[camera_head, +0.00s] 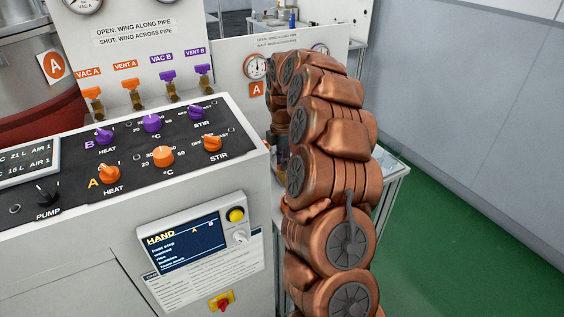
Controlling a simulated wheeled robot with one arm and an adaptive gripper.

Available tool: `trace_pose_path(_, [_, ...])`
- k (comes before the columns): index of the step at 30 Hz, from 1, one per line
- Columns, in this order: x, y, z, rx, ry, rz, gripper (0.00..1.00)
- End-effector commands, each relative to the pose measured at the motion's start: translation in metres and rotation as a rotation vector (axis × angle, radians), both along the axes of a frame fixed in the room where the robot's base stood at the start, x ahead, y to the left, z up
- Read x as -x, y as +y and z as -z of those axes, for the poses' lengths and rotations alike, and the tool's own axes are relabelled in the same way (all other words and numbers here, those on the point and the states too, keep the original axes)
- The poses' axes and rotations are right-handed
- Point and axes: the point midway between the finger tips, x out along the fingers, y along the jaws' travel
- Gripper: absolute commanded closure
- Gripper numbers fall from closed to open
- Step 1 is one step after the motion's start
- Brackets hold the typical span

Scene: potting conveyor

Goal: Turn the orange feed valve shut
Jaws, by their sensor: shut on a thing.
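My copper arm rises at the right of the console and bends over at the top. My gripper (281,157) shows only as a dark sliver at the arm's left edge, behind the console's corner. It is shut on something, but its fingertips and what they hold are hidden. I cannot make out the orange feed valve. An orange A label (256,89) is on the rear panel (231,60), left of my arm, and the area below it is partly covered by the console and arm.
The console (230,165) with orange and purple knobs fills the left. Orange-winged VAC A (93,95) and VENT A (131,85) valves stand behind it, beside purple ones. A hand-mode screen (187,243) is on its front. Green floor (440,220) is clear at right, up to a grey wall.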

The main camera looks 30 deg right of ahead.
Motion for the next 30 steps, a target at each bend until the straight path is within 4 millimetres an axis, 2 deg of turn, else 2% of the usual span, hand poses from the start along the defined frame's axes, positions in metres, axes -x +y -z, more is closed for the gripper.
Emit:
trace_pose_path(1, [0.000, 0.001, 0.001, -0.001, 0.001, 0.000, 1.00])
trace_pose_path(2, [0.000, 0.001, 0.001, -0.001, 0.001, 0.000, 0.86])
trace_pose_path(3, [0.000, 0.001, 0.001, -0.001, 0.001, 0.000, 0.81])
trace_pose_path(9, [0.000, 0.000, 0.001, -0.001, 0.001, 0.000, 0.64])
trace_pose_path(20, [0.000, 0.000, -0.005, 0.000, -0.001, 0.001, 0.64])
trace_pose_path(23, [-0.001, 0.000, -0.016, 0.001, -0.004, 0.001, 0.64])
trace_pose_path(30, [-0.001, -0.001, -0.060, 0.001, -0.004, 0.001, 0.64])
